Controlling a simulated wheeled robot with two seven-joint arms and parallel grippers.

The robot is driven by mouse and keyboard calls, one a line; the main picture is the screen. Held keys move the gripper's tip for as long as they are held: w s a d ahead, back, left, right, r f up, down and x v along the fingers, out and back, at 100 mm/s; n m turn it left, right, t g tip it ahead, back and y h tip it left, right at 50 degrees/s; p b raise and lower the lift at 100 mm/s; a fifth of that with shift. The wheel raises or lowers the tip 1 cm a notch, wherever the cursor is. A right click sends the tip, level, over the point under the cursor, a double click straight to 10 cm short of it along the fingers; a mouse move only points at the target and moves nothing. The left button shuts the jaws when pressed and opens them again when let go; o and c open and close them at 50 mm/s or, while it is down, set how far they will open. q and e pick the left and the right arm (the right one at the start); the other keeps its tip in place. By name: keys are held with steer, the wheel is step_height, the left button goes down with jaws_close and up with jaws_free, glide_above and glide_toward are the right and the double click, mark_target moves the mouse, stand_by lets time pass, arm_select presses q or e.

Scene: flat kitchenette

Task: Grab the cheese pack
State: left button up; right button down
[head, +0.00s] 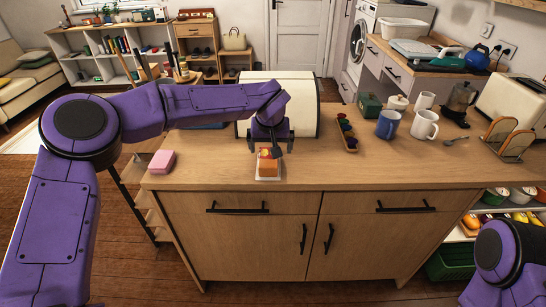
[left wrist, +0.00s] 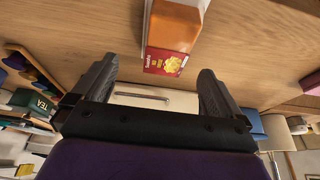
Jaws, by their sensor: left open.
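The cheese pack (head: 268,169) is an orange block with a red label and a pale base. It lies on the wooden counter near its front edge. My left gripper (head: 270,150) is open, over the pack's far end and partly covering it in the head view. In the left wrist view the pack (left wrist: 174,30), with its red and yellow label, shows ahead of and between the spread fingers of my left gripper (left wrist: 158,70). I see no grip on it. My right gripper is outside the frames; only part of my right arm shows at lower right.
A cream bread box (head: 300,100) stands just behind my left gripper. A pink sponge (head: 161,162) lies to the left. A dark tray (head: 346,134), a blue mug (head: 388,124) and white mugs (head: 424,125) stand to the right. The counter's front right is clear.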

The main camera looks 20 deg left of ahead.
mark_target(268, 157)
arm_select(q)
steer(key=shift+a+f, duration=0.15)
steer(key=shift+f, duration=0.3)
steer(key=shift+s+a+f, duration=0.15)
steer(key=shift+s, duration=0.25)
steer(key=shift+w+a+f+p, duration=0.1)
steer(key=shift+a+f+p, duration=0.05)
steer(key=shift+f+p, duration=0.3)
steer(key=shift+w+a+f+p, duration=0.1)
steer(key=shift+f+p, duration=0.2)
steer(key=shift+f, duration=0.25)
steer(key=x, duration=0.3)
steer(key=shift+w+d+f, duration=0.1)
steer(key=shift+w+f, duration=0.15)
steer(key=shift+w, duration=0.2)
steer(key=shift+s+r, duration=0.25)
steer(key=shift+s, duration=0.05)
steer(key=shift+c, duration=1.2)
steer(key=c, duration=1)
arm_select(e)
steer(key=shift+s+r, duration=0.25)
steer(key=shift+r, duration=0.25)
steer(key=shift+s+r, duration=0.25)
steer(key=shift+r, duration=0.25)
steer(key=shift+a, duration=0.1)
